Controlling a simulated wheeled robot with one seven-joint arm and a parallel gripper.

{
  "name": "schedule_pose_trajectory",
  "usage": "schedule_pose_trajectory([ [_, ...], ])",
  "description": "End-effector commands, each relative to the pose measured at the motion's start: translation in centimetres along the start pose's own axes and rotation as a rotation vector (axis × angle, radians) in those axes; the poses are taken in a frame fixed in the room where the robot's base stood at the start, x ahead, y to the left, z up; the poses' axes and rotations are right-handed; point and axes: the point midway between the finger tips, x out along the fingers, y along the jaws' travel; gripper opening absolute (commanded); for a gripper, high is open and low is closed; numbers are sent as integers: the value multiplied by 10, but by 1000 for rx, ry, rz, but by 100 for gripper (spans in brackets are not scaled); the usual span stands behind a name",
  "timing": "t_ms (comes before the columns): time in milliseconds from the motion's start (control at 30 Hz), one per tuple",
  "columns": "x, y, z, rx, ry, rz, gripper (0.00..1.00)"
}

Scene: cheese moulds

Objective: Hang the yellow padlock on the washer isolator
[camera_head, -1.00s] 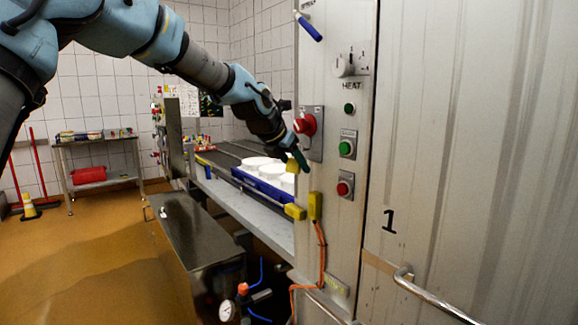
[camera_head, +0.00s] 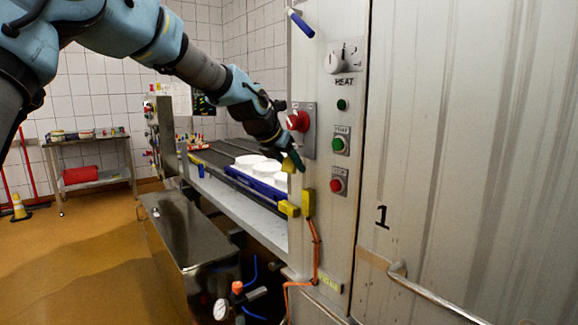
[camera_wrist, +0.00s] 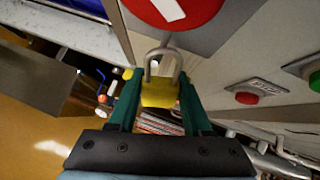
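The yellow padlock (camera_wrist: 160,93) is between my gripper's green fingers (camera_wrist: 158,88) in the wrist view, with its grey shackle (camera_wrist: 164,60) pointing toward the red isolator. The washer isolator is a red knob (camera_head: 299,121) on a grey plate on the steel panel; in the wrist view it is a large red disc (camera_wrist: 178,8) with a white bar. The shackle's top lies just below the disc's edge, and I cannot tell whether it touches. In the head view my gripper (camera_head: 294,160) is just below the isolator, with a bit of the padlock (camera_head: 288,167) showing.
A green button (camera_head: 339,143) and a red button (camera_head: 338,185) sit right of the isolator. A yellow switch box (camera_head: 308,203) with an orange cable is below. White moulds (camera_head: 267,169) stand in a blue tray behind the panel edge. A door handle (camera_head: 400,272) juts out at lower right.

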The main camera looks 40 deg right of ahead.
Motion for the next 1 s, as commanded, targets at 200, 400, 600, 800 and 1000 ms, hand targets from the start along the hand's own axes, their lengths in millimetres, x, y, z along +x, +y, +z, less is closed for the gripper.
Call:
schedule_pose_trajectory([
  [200, 1, -1, -2, 0, 5, -3, 73],
  [400, 1, -1, -2, 0, 4, -2, 84],
  [600, -1, -1, -2, 0, 3, -1, 84],
  [800, -23, -1, -4, -2, 1, 5, 84],
  [1000, -63, -2, -8, -8, 0, 12, 84],
])
